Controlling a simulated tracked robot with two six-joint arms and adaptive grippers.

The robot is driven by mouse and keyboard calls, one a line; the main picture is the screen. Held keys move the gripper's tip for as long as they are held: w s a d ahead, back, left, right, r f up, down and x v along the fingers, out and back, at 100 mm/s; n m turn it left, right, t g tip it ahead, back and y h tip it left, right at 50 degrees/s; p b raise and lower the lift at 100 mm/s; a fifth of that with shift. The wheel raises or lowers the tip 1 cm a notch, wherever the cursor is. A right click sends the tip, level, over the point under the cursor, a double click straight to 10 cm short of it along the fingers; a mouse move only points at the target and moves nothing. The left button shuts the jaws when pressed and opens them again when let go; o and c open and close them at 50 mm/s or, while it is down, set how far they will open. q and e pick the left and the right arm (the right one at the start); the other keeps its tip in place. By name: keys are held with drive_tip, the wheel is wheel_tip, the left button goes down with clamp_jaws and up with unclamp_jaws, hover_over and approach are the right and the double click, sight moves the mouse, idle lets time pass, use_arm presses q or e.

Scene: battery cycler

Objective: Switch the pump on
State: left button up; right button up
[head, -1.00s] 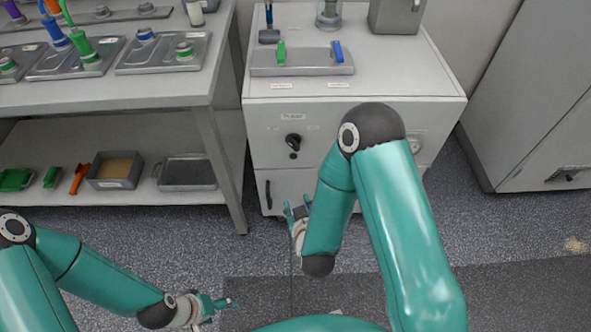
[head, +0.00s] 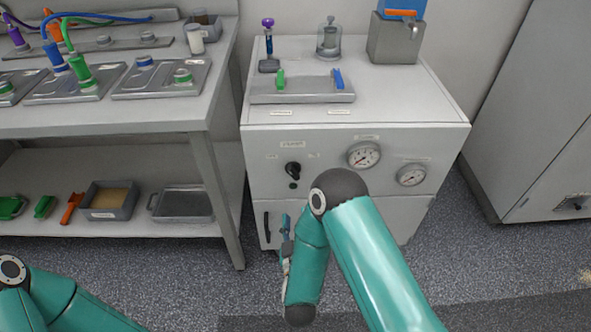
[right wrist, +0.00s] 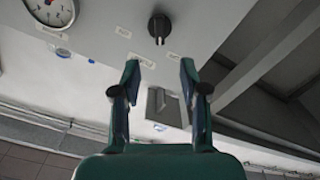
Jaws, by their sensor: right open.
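The pump switch is a black rotary knob (head: 292,169) on the front of the grey cabinet (head: 400,140), with a label above it and small labels to either side. I cannot tell which way it points. In the right wrist view the knob (right wrist: 159,27) is at the top, beyond and between the fingertips, apart from them. My right gripper (head: 286,222) is below the knob in front of the cabinet, partly hidden by my forearm. In the right wrist view its two fingers (right wrist: 159,75) are spread with nothing between them. My left gripper is out of view.
Two gauges (head: 364,155) (head: 411,174) sit right of the knob. A black door handle (head: 267,224) is low on the cabinet's left. A tray (head: 300,93) and glassware stand on top. A bench (head: 110,125) with a lower shelf stands left.

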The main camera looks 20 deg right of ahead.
sight(295, 178)
drive_tip(key=x, duration=1.4)
drive_tip(key=shift+w+d+f, duration=0.1)
drive_tip(key=shift+w, duration=0.05)
drive_tip(key=shift+c, duration=0.2)
clamp_jaws()
